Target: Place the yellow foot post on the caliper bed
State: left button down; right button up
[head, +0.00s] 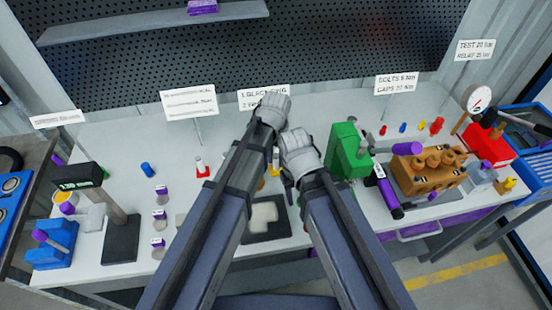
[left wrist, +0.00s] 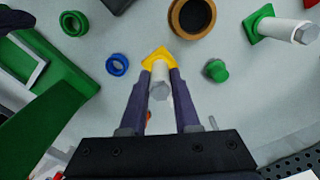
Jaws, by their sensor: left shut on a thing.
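In the left wrist view my left gripper (left wrist: 161,76) is shut on the yellow foot post, a pale shaft with a hex end and a yellow foot (left wrist: 158,56) beyond the fingertips. Its foot is over or at the white bench top; I cannot tell if it touches. In the head view my left gripper (head: 276,160) is small and partly hidden by my arms, near the bench middle. My right wrist is beside it, its jaws hidden. A gauge with a digital readout (head: 78,177) and dark base (head: 122,238) stands at the left, probably the caliper bed.
In the left wrist view a green foot post (left wrist: 280,28), a green cap (left wrist: 217,70), a blue ring (left wrist: 117,65) and a brown ring (left wrist: 178,20) lie nearby. A green machine (head: 347,150) and an orange pump block (head: 428,170) stand to the right. A blue fixture (head: 50,248) is far left.

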pick_arm(q)
notch_tip(320, 180, up, 8)
jog(key=p, duration=0.7)
jog(key=shift+r, duration=0.2)
